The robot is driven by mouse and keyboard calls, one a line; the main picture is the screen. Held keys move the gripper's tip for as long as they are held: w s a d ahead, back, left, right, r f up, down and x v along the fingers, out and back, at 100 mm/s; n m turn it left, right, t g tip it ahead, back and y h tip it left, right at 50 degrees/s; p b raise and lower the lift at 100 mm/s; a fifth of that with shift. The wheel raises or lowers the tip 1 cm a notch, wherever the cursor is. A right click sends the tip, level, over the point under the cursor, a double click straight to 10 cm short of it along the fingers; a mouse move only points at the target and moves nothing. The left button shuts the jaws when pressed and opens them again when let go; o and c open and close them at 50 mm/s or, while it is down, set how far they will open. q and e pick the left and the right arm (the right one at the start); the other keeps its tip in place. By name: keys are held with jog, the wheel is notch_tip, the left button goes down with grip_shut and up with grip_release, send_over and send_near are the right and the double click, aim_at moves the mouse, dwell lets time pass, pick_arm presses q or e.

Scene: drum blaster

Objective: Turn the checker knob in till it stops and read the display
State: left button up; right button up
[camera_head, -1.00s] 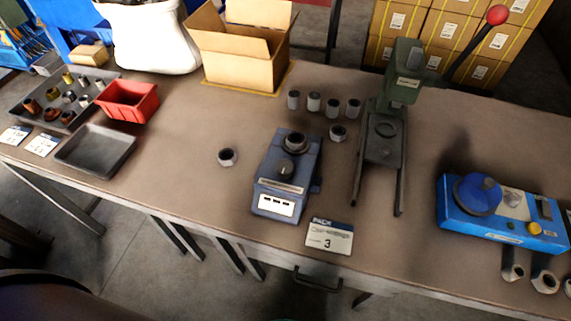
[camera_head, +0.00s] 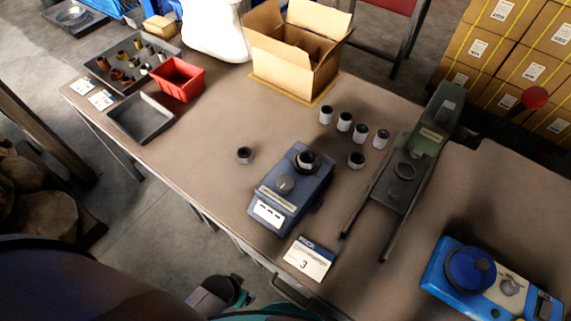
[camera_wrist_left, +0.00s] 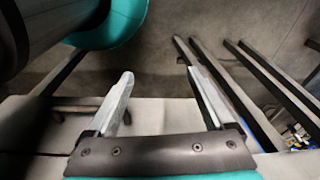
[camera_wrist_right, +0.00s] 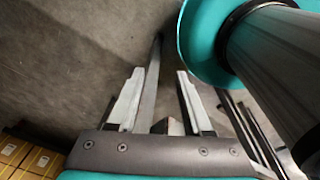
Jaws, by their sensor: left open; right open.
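The checker (camera_head: 290,188) is a blue-grey box on the workbench in the head view. Neither gripper is near the checker.
A green lever press (camera_head: 425,140) stands right of the checker, and a blue device (camera_head: 480,280) is at the lower right. Left of the checker, the bench is mostly clear.

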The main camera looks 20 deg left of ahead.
pick_arm(q)
jog(key=w+r+p, duration=0.5)
jog(key=r, duration=0.8)
pick_arm(e)
notch_tip(320, 180, up, 15)
jog(key=s+a+p, duration=0.2)
jog(key=p, duration=0.7)
pick_arm(q)
notch_tip(320, 180, up, 22)
jog(key=n+h, duration=0.4)
jog(key=n, duration=2.1)
send_over(285, 183)
jog(key=s+a, duration=0.2)
jog(key=a, duration=0.3)
jog(key=b+x, duration=0.2)
jog(key=x, duration=0.5)
jog(key=b+x, duration=0.2)
jog(key=x, duration=0.5)
jog(key=shift+a+f, duration=0.2)
pick_arm(e)
jog(key=shift+g, duration=0.3)
notch_tip(285, 183, down, 4)
jog(key=shift+s+f, duration=0.15)
pick_arm(q)
jog(key=shift+s, duration=0.1)
jog(key=c, duration=1.4)
jog(key=shift+o, duration=0.2)
pick_arm(e)
jog(key=shift+d, duration=0.1)
